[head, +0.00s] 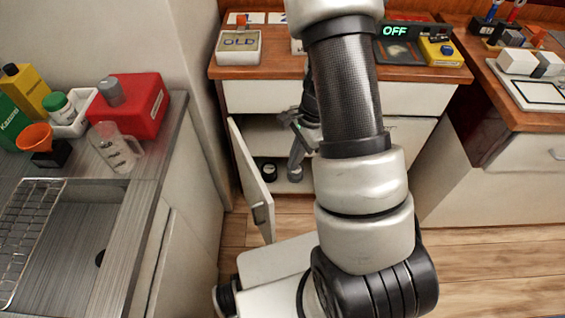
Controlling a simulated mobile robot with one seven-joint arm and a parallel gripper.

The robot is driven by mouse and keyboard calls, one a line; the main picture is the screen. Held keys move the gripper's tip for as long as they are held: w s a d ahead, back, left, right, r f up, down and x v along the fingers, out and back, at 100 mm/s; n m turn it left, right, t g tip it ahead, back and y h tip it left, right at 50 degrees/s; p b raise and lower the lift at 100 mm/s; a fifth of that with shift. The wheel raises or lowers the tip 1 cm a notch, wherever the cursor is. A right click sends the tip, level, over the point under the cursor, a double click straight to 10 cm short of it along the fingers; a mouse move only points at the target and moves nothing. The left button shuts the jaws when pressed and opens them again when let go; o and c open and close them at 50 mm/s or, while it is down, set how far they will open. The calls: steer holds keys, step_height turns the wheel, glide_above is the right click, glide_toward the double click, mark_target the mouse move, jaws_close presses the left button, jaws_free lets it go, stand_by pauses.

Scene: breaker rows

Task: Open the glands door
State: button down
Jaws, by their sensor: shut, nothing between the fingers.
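A white cabinet door (249,178) under the wooden counter stands swung open towards me, with its handle (259,213) low near its free edge. No label marking it as the glands door is readable. My gripper (290,122) is partly hidden behind my arm, in front of the cabinet opening and to the right of the open door. It looks apart from the door. Its fingers are small and dark here, and it is shut with nothing held. Inside the cabinet a small black round item (269,172) and a grey item (295,165) show.
A counter (235,70) above the cabinet carries a tray marked OLD (239,46), a display reading OFF (395,31) and a yellow box (440,51). A sink counter (147,165) with a red canister (140,100) stands left. Bare wooden floor (480,240) lies right.

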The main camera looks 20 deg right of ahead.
steer(key=a+f+b, duration=0.2)
steer(key=a+f, duration=0.4)
steer(key=f, duration=0.2)
steer(key=shift+s+f+b, duration=0.25)
steer(key=shift+s+b, duration=0.05)
steer(key=shift+s, duration=0.15)
steer(key=shift+a, duration=0.15)
